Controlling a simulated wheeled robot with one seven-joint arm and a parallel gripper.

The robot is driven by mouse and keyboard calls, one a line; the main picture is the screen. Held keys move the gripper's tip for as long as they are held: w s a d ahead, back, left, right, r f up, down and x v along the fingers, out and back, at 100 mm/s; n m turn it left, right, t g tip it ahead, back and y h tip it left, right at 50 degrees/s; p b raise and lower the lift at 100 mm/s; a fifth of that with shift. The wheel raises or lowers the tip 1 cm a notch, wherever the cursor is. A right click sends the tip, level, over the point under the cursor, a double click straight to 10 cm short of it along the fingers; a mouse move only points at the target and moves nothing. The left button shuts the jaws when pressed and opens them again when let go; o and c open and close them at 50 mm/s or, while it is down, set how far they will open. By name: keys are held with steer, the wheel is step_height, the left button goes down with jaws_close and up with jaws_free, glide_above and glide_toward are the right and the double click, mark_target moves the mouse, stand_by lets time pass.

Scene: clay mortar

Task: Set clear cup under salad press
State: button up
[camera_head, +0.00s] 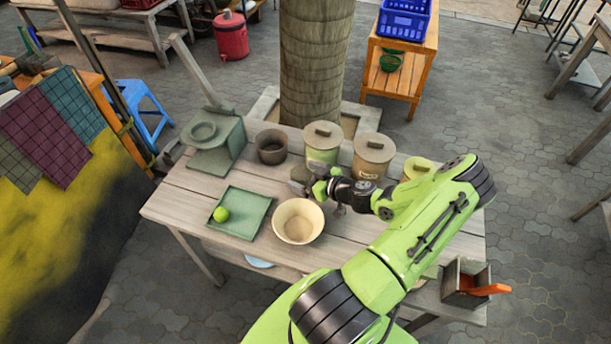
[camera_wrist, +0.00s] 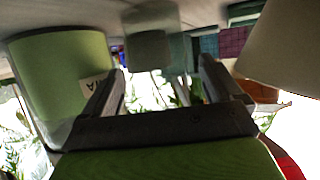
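The salad press (camera_head: 214,140), grey-green with a raised lever, stands at the table's back left. My gripper (camera_head: 301,183) is low over the table, pointing left, to the right of the cup and in front of the green canister. In the upside-down wrist view the fingers (camera_wrist: 163,85) are spread with nothing between them. A blurred grey-green shape (camera_wrist: 150,45) lies beyond them; I cannot tell if it is the cup.
A lidded green canister (camera_head: 321,145) and a tan canister (camera_head: 372,155) stand close behind my gripper. A cream bowl (camera_head: 298,221) is in front. A green tray (camera_head: 251,222) holds a lime (camera_head: 221,214). A bare strip of table lies between tray and cup.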

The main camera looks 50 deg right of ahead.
steer(key=shift+r, duration=0.25)
steer(key=v, duration=1.1)
steer(key=shift+s+p, duration=0.35)
steer(key=shift+s, duration=0.05)
